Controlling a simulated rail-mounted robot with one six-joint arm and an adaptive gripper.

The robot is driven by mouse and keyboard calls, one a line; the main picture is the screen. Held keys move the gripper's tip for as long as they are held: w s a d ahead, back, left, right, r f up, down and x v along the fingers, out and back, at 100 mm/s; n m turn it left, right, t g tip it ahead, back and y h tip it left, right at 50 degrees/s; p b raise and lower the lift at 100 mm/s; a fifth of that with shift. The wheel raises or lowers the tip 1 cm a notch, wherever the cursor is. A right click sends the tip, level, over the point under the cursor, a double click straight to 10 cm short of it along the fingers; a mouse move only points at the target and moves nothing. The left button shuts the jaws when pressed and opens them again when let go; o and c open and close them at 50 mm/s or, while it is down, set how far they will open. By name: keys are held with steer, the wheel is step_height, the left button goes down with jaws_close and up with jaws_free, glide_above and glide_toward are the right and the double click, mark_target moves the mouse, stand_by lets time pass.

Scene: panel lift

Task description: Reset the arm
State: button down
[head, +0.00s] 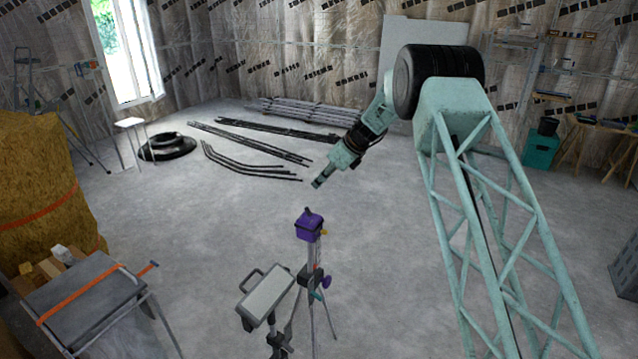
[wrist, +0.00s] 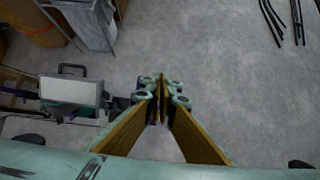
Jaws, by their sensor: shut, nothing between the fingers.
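My gripper (head: 318,184) hangs at the end of my teal arm in the head view, angled down to the left over the open floor. In the wrist view my gripper (wrist: 160,88) has its fingertips together with nothing between them. The fingers partly cover what lies behind them there. The gripper appears apart from everything around it in the head view.
A purple device (head: 309,228) on a tripod stands in front of the gripper. A grey-white panel lamp (head: 266,291) stands beside it. A covered worktable (head: 82,292) is at left. Dark pipes (head: 250,143) lie on the floor behind. Much floor is clear.

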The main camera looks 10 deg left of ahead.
steer(key=shift+r, duration=0.1)
steer(key=s+d+r+n+h+b, duration=0.2)
steer(key=s+d+r+n+b, duration=0.6)
steer(key=s+d+r, duration=1.05)
steer(key=s+d+r+n+h+b, duration=0.1)
steer(key=s+d+r+n+b, duration=0.15)
steer(key=s, duration=0.45)
steer(key=s+d+r+n+b, duration=0.1)
steer(key=s+d, duration=0.2)
steer(key=s, duration=0.4)
steer(key=s+d+f+n+t+h+b, duration=0.1)
steer(key=s+d+n+b, duration=0.3)
steer(key=s, duration=0.8)
steer(key=s+d+f+n+h+b, duration=0.15)
steer(key=s+d, duration=0.45)
steer(key=s, duration=0.6)
steer(key=s+d+f+n+b, duration=0.1)
steer(key=s+d+f, duration=0.1)
steer(key=s, duration=0.5)
steer(key=s+d+f+n+h+b, duration=0.1)
steer(key=s+d+f+n+b, duration=0.1)
steer(key=s, duration=0.5)
steer(key=s+d+f+n+b, duration=0.1)
steer(key=s+d+f+b, duration=0.1)
steer(key=s+f, duration=0.3)
steer(key=shift+s+d+f+n+t, duration=0.35)
steer(key=shift+s+d, duration=0.35)
steer(key=shift+s, duration=0.4)
